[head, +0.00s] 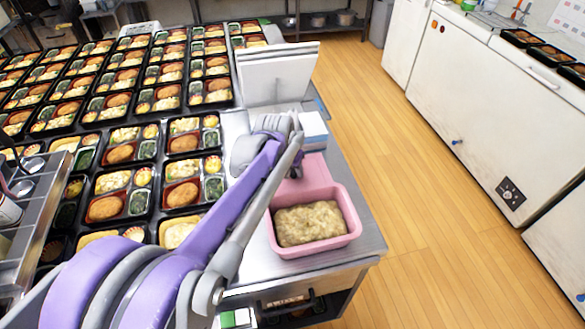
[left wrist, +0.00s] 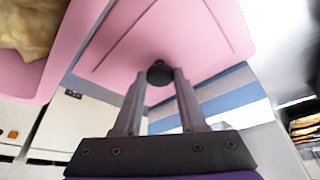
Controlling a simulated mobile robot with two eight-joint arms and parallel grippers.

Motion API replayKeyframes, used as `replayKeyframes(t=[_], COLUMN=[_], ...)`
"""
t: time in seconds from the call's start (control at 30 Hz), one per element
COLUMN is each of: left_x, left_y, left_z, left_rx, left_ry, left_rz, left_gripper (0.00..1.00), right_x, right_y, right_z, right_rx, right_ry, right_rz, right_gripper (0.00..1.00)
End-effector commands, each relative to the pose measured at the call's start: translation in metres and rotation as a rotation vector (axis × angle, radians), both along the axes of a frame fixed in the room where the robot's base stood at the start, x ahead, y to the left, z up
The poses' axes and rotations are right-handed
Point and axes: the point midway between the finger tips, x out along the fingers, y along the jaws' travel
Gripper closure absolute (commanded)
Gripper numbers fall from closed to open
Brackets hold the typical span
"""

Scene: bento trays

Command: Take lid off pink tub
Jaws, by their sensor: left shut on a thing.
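The open pink tub (head: 352,213) stands on the metal counter, filled with a pale, chunky food (head: 308,223). Its wall also shows at the left of the left wrist view (left wrist: 72,40). The flat pink lid (head: 318,174) is off the tub and just behind it in the head view; it fills the top of the left wrist view (left wrist: 205,35). My left gripper (head: 296,172) is shut on the lid's dark round knob (left wrist: 160,73), with a fingertip on each side. My arm hides part of the lid in the head view. My right gripper is out of view.
Rows of black bento trays (head: 110,210) fill the counter left of my arm. A white upright board (head: 277,75) and a white box (head: 313,128) stand behind the lid. The counter's right edge is close to the tub, with open floor (head: 400,150) beyond.

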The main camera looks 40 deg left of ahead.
Motion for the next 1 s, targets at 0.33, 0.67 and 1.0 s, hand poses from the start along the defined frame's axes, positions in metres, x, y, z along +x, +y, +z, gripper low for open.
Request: replayKeyframes(t=[0.33, 0.67, 1.0], left_x=[0.0, -0.004, -0.028], left_y=[0.0, -0.001, -0.006], left_z=[0.0, 0.01, 0.071], left_rx=[0.0, 0.0, 0.0], left_ry=[0.0, 0.0, -0.001], left_rz=[0.0, 0.001, 0.001], left_gripper=[0.25, 0.25, 0.25], right_x=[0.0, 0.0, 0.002], right_y=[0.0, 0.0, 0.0], right_z=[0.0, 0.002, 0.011], right_rx=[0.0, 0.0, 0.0], right_ry=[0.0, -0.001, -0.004], right_rz=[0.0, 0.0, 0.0], right_gripper=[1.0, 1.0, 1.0])
